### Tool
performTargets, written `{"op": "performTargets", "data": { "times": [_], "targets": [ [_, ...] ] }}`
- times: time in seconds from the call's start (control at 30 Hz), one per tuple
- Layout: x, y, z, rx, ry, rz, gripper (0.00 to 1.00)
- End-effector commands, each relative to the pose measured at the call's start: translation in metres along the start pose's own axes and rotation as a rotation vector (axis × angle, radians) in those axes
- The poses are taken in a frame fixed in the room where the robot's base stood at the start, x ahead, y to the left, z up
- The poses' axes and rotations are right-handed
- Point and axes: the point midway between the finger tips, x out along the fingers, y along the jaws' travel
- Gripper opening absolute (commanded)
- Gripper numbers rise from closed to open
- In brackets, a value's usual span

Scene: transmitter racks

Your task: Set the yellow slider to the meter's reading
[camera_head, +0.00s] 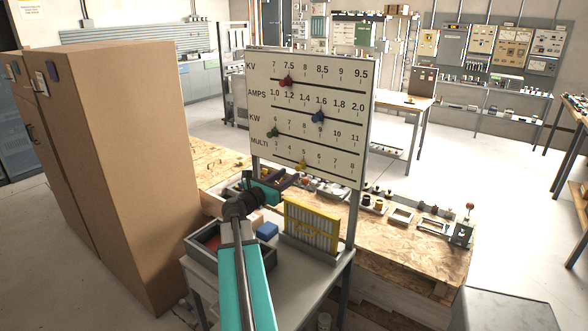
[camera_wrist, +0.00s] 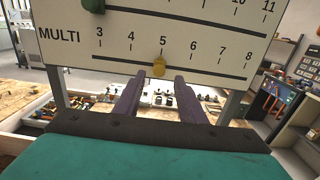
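The white slider board (camera_head: 312,100) has four scales: KV, AMPS, KW and MULTI. The yellow slider (camera_head: 302,166) is on the bottom MULTI track, close to the 5; it also shows in the wrist view (camera_wrist: 159,67). My gripper (camera_head: 285,180) is in front of the board's lower edge. In the wrist view its two dark fingers (camera_wrist: 158,84) are apart and empty, pointing toward the board, with the yellow slider just above the gap between their tips. I cannot make out any meter or its reading.
A red slider (camera_head: 286,81), a blue slider (camera_head: 318,117) and a green slider (camera_head: 272,132) sit on the upper tracks. A tall brown cabinet (camera_head: 130,160) stands left. A wooden bench (camera_head: 410,255) lies behind.

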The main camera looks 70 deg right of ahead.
Motion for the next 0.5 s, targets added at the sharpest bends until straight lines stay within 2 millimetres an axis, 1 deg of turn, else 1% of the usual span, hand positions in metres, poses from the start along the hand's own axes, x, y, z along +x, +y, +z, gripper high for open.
{"op": "performTargets", "data": {
  "times": [0.03,0.2,0.33,0.5],
  "targets": [
    [0.008,0.001,0.002,0.0,0.0,-0.002,0.37],
    [0.028,0.001,0.002,0.0,-0.001,-0.001,0.37],
    [0.039,0.001,0.002,0.0,-0.001,-0.002,0.37],
    [0.046,0.001,0.001,0.0,0.0,0.001,0.37]
  ]
}}
